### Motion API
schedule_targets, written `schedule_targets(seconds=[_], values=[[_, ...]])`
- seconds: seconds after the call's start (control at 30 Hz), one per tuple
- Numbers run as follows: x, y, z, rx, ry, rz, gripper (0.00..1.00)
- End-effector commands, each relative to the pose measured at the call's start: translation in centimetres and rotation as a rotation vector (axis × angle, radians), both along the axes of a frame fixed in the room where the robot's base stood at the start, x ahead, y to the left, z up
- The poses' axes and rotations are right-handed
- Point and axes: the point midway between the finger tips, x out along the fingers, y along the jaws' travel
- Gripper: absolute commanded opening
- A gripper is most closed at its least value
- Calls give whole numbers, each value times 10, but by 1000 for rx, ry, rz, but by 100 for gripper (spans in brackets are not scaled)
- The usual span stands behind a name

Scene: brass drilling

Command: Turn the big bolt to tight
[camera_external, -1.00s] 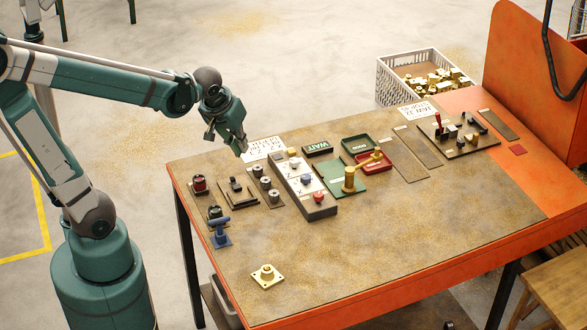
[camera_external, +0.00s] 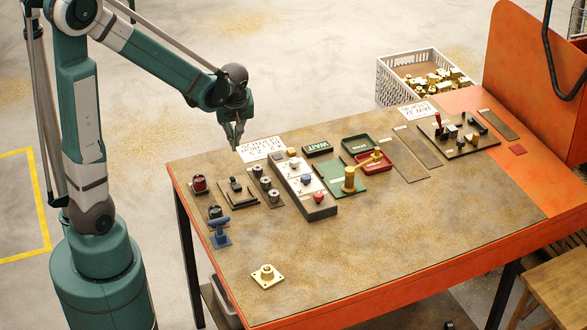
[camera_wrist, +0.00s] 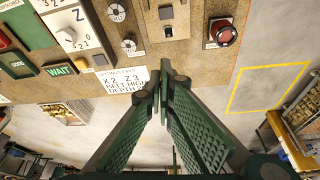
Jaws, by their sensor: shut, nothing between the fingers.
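My gripper (camera_external: 236,146) hangs at the table's far left edge, beside the white settings card (camera_external: 261,148), pointing down. Its fingers are shut and empty in the wrist view (camera_wrist: 162,95). I cannot tell for sure which part is the big bolt. A column of round metal knobs (camera_external: 265,183) stands on a brown strip on the left part of the table; two show as round dials in the wrist view (camera_wrist: 128,44). The gripper touches none of these.
A red button (camera_external: 199,183) and a blue-handled part (camera_external: 220,232) stand at left. The front right of the table is clear.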

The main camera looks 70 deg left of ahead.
Motion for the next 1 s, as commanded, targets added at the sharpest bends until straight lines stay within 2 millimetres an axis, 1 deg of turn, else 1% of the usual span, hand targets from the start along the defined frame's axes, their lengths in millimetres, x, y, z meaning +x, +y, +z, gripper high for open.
schedule_targets(seconds=[0.03,0.1,0.3,0.47,0.83,1.0], values=[[0,8,-5,0,4,34,0],[0,17,-12,2,8,78,0],[-3,34,-25,7,16,166,0],[-4,38,-29,8,19,190,0],[-4,38,-30,8,19,191,0],[-3,39,-33,8,19,191,0]])
